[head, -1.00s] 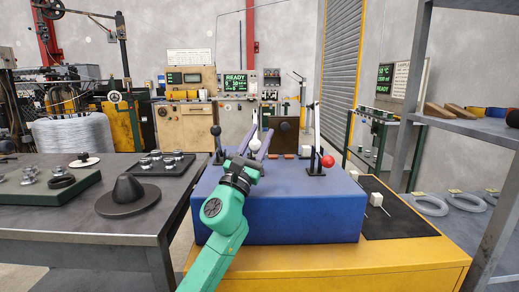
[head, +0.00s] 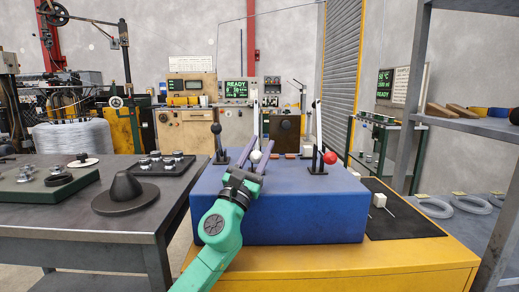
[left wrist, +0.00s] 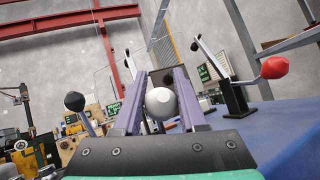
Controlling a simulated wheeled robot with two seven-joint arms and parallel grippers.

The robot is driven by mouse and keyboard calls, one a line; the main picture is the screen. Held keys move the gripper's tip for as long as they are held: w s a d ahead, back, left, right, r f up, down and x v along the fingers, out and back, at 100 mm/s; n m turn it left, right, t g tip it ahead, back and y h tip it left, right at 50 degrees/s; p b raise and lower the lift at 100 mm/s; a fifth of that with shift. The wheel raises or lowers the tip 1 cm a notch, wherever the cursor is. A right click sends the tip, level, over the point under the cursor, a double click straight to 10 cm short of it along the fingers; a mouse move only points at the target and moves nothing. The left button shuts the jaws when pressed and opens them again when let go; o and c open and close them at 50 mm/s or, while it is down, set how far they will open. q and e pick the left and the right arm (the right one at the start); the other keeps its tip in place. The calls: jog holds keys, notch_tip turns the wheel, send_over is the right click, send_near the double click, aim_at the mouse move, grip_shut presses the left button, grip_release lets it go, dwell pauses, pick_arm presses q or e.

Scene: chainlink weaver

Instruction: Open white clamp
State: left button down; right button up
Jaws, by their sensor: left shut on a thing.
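The white clamp's round white knob (head: 256,156) is above the blue block (head: 290,215). The purple fingers of my left gripper (head: 257,147) stand on either side of it. In the left wrist view the white knob (left wrist: 161,103) sits between the two fingers of my left gripper (left wrist: 160,85), which is shut on it. A pale upright bar (head: 256,117) shows behind the knob. The clamp's base is hidden by the gripper. My right gripper is not in view.
A black-knobbed clamp (head: 216,129) stands left of the gripper and a red-knobbed clamp (head: 330,157) to the right. A dark table (head: 150,215) is at left.

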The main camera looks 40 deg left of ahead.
pick_arm(q)
jog(key=shift+d+f+h, duration=0.15)
jog(key=shift+d+h, duration=0.2)
jog(key=shift+h, duration=0.15)
